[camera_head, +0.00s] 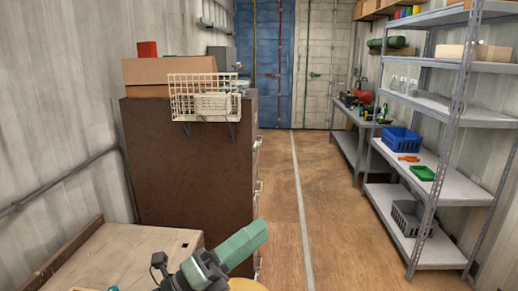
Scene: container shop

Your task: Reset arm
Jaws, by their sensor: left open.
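My left arm shows at the bottom of the head view, with a teal link and dark grey joints. My left gripper (158,266) is the small dark part at its left end, over the near wooden worktop (125,254). It is open, and I see nothing held in it. Its fingers are small and partly hidden. My right gripper is not in view.
A brown cabinet (190,160) with a white wire basket (192,84) stands just beyond the worktop. A metal shelf rack (452,125) on the right holds a blue crate (400,141) and a green tray (422,173). The middle floor aisle (330,200) is clear.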

